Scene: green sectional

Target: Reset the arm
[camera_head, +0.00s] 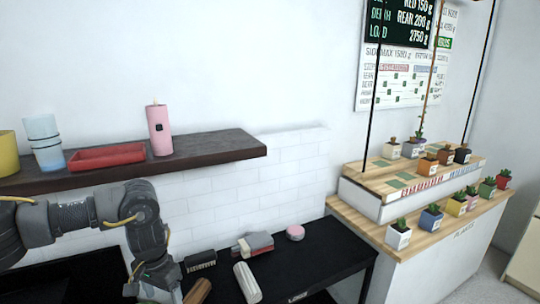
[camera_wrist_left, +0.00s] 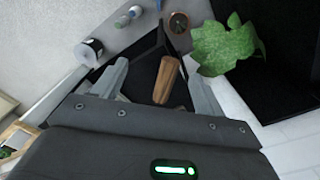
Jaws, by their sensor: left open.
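My left arm (camera_head: 140,215) comes in from the left in the head view, bent, with its lower end pointing down past the bottom edge. My left gripper (camera_wrist_left: 158,82) shows in the left wrist view with its two pale fingers spread apart. A brown wooden piece (camera_wrist_left: 166,80) shows between the fingers; I see no finger touching it. A brown piece (camera_head: 198,291) also shows beside the arm at the bottom of the head view. My right arm and gripper are in neither view.
A dark wall shelf (camera_head: 210,148) holds a red tray (camera_head: 106,157), a pink cylinder (camera_head: 160,130) and cups. Below, a black table (camera_head: 325,262) carries several small items. A stepped stand (camera_head: 380,229) with several potted plants is at right. A green plant (camera_wrist_left: 222,47) is near the gripper.

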